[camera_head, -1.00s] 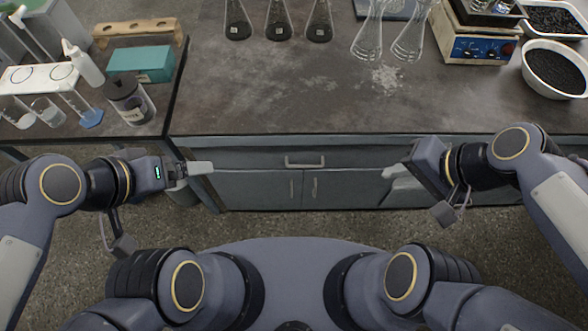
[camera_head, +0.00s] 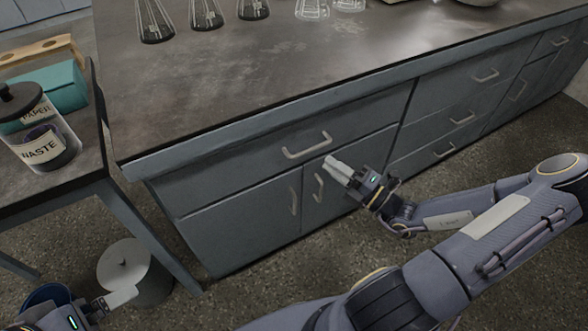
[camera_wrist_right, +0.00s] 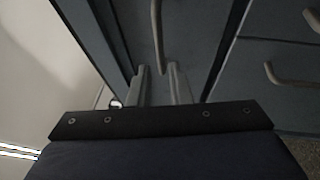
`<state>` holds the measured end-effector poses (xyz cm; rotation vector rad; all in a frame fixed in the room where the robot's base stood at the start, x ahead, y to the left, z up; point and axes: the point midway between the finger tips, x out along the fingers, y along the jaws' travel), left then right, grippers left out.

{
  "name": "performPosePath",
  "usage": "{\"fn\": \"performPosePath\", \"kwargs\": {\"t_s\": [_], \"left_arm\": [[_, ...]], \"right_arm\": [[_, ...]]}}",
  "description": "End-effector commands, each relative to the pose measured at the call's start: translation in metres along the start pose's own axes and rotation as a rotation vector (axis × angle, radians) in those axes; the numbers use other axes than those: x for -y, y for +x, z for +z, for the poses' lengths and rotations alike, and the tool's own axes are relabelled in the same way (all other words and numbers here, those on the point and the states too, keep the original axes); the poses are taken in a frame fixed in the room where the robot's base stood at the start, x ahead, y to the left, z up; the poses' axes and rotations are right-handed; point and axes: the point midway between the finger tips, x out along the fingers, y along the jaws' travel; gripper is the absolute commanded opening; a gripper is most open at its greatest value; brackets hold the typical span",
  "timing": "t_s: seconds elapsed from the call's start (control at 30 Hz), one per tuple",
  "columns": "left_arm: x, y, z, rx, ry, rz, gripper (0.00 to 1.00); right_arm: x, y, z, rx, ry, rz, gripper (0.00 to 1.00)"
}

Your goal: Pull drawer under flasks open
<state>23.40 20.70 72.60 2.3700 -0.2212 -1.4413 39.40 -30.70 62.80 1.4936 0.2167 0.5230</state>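The drawer (camera_head: 255,162) under the flasks (camera_head: 205,14) is a grey front just below the dark countertop, and it looks shut. Its bar handle (camera_head: 308,148) is pale metal. My right gripper (camera_head: 338,166) is just below and right of this handle, apart from it. In the right wrist view, its two fingers (camera_wrist_right: 162,88) stand apart with nothing between the tips, and a bar handle (camera_wrist_right: 156,35) shows ahead of the gap. My left gripper (camera_head: 115,301) is at the lower left, partly out of frame, far from the drawer; its opening does not show clearly.
Two cupboard doors with upright handles (camera_head: 318,188) lie below the drawer. More drawers with handles (camera_head: 486,76) are to the right. A side table with a waste jar (camera_head: 40,147) stands left, with a lidded bin (camera_head: 135,270) on the floor near my left gripper.

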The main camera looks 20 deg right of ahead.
Motion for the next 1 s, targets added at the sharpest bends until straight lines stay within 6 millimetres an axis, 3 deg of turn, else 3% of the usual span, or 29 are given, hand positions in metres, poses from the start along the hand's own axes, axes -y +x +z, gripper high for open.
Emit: {"fn": "performPosePath", "kwargs": {"t_s": [0.5, 0.87, 1.0], "left_arm": [[0.008, 0.017, 0.009, 0.0, 0.0, 0.0, 1.0], [0.008, 0.018, 0.009, 0.0, 0.0, 0.0, 1.0], [0.008, 0.018, 0.009, 0.0, 0.0, 0.0, 1.0]], "right_arm": [[0.002, 0.068, 0.001, 0.005, 0.007, 0.002, 0.18], [0.0, 0.076, 0.001, 0.005, 0.007, 0.0, 0.18], [0.0, 0.076, 0.001, 0.005, 0.007, 0.0, 0.04]]}}
